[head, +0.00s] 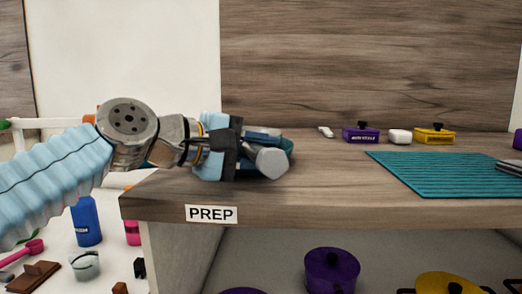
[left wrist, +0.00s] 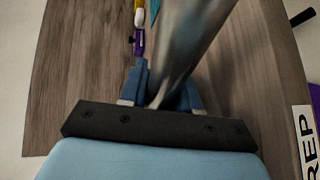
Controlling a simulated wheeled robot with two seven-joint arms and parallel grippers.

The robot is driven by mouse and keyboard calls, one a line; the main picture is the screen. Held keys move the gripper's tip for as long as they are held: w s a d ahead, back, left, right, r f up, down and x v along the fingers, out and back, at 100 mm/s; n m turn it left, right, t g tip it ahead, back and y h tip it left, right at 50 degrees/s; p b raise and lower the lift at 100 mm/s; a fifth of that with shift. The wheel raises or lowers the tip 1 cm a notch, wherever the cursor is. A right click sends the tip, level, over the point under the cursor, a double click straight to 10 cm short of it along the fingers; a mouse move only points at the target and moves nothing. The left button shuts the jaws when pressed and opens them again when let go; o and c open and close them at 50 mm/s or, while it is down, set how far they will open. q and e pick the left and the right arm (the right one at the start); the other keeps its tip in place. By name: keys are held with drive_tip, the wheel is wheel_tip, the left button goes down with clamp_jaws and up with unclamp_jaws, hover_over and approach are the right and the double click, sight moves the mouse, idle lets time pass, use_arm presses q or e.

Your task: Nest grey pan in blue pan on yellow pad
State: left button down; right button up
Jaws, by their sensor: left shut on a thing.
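My left gripper (head: 256,150) comes in from the left above the left end of the wooden counter. It is shut on a grey metal thing (head: 270,162), whose rounded end points toward the camera. In the left wrist view this grey metal thing (left wrist: 188,45) is long and smooth and runs up between the blue fingers (left wrist: 160,98). Its whole shape is hidden, so I cannot tell whether it is the grey pan. A bit of teal shows behind the gripper. I cannot make out a blue pan or a yellow pad. My right gripper is not in view.
The counter (head: 330,205) bears a PREP label (head: 211,214). A teal ribbed mat (head: 440,172) lies at right. A purple dish (head: 361,135), white block (head: 400,136) and yellow dish (head: 434,136) stand at the back. Purple (head: 332,270) and yellow (head: 447,284) pots are below. The counter's middle is clear.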

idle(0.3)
use_arm(q)
drive_tip(key=c, duration=0.9)
unclamp_jaws()
drive_tip(key=shift+o, duration=0.8)
drive_tip(key=shift+f, duration=0.1)
drive_tip(key=shift+f, duration=0.1)
